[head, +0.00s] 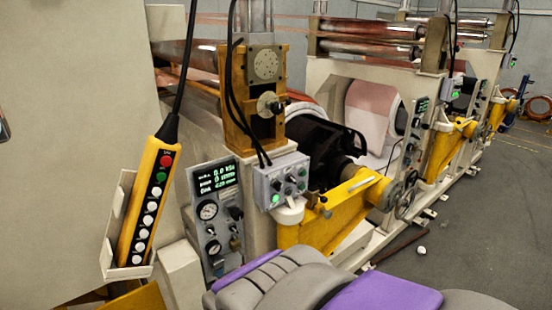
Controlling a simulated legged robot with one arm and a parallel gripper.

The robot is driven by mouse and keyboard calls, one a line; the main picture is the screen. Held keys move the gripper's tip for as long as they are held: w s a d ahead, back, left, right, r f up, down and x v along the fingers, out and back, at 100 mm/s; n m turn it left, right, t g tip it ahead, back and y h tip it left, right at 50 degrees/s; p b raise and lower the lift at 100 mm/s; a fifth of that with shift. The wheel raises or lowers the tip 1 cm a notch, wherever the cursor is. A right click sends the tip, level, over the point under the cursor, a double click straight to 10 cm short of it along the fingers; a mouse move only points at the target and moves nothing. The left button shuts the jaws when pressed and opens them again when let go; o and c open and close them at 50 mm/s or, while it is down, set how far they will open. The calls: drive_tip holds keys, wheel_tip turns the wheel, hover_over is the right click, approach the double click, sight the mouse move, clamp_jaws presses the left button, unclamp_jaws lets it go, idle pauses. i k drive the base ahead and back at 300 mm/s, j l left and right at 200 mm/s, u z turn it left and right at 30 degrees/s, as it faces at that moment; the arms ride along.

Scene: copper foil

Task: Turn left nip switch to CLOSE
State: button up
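Two cables run down to the box from above. Purple and grey parts of my own body fill the bottom of the view, below the box. I cannot make out my gripper in this view.
A yellow button pendant (148,205) hangs in a holder at left. A grey gauge panel (216,215) with a green display stands beside the box. A yellow machine arm (335,215) and handwheel (402,198) jut out at right. Grey floor (480,210) is open at right.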

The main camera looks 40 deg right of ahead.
sight(277, 185)
drive_tip(key=l+u, duration=0.2)
drive_tip(key=l, duration=0.45)
drive_tip(key=l+u, duration=0.2)
drive_tip(key=l, duration=0.5)
drive_tip(key=l+u, duration=0.2)
drive_tip(key=l, duration=0.45)
drive_tip(key=k+l+u, duration=0.2)
drive_tip(key=l, duration=0.45)
drive_tip(key=k+l, duration=0.1)
drive_tip(key=l, duration=0.35)
drive_tip(key=k+l+u, duration=0.1)
drive_tip(key=l, duration=0.35)
drive_tip(key=k+l+u, duration=0.1)
drive_tip(key=l, duration=0.35)
